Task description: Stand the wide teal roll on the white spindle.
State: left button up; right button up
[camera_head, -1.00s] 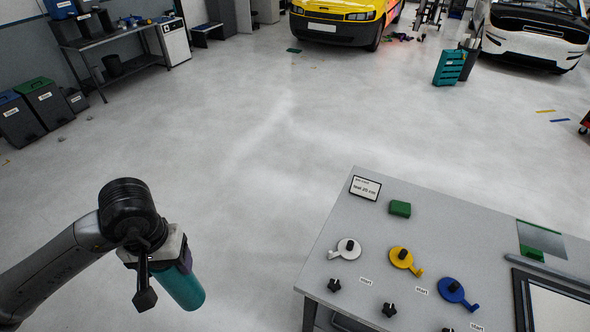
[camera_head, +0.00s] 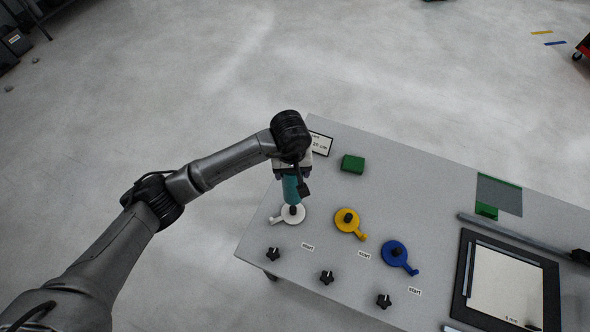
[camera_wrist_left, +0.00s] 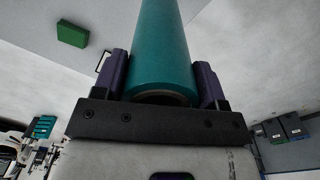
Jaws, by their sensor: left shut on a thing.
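The teal roll (camera_head: 291,189) is in my left gripper (camera_head: 291,172), close above and behind the white spindle (camera_head: 291,215) in the head view. The roll's lower end overlaps the spindle there, so I cannot tell whether they touch. The white spindle has a round base, a dark knob-like post and a short handle to the left. In the left wrist view the roll (camera_wrist_left: 162,50) lies between the two dark fingers of the left gripper (camera_wrist_left: 160,80), with its hollow near end showing. My right gripper is not in view.
A yellow spindle (camera_head: 347,222) and a blue spindle (camera_head: 395,254) stand to the right on the grey table (camera_head: 420,205). Black star knobs (camera_head: 327,277) line the front. A green block (camera_head: 352,164) and a sign (camera_head: 320,143) lie behind. A framed panel (camera_head: 506,285) is at right.

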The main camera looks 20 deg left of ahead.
pick_arm(q)
notch_tip(320, 180, down, 7)
jog(key=b, duration=0.2)
jog(key=shift+s+f+n+b, duration=0.15)
jog(key=shift+n+b, duration=0.15)
jog(key=shift+b, duration=0.1)
jog(key=shift+d, duration=0.1)
dwell(0.9)
jog(key=shift+b, duration=0.5)
dwell(0.3)
jog(key=shift+f, duration=0.15)
